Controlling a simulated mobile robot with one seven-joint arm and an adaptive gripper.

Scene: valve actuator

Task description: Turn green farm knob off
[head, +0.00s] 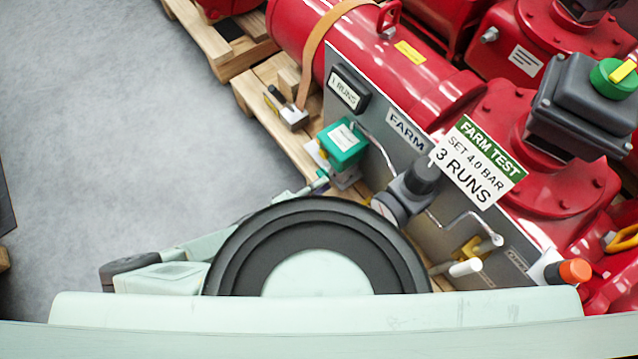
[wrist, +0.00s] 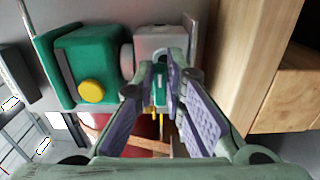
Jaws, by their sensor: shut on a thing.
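In the head view a green box (head: 343,145) with a white label sits on the grey panel beside the FARM plate. In the wrist view a green housing (wrist: 90,60) with a yellow round button is left of my gripper. A pale block (wrist: 160,42) joins its right side. My gripper (wrist: 160,78), with purple finger pads, is shut on a small green part between its fingertips, just below the pale block; this looks like the green knob (wrist: 159,90). Its exact angle is hidden by the fingers. In the head view my gripper is mostly hidden behind my arm, below the green box.
A wooden pallet (head: 250,95) lies under the red tank (head: 390,60). Another green knob (head: 608,78) with a yellow bar tops a dark actuator at the right. A FARM TEST sign (head: 478,160) hangs on the panel. Grey floor (head: 130,110) at the left is clear.

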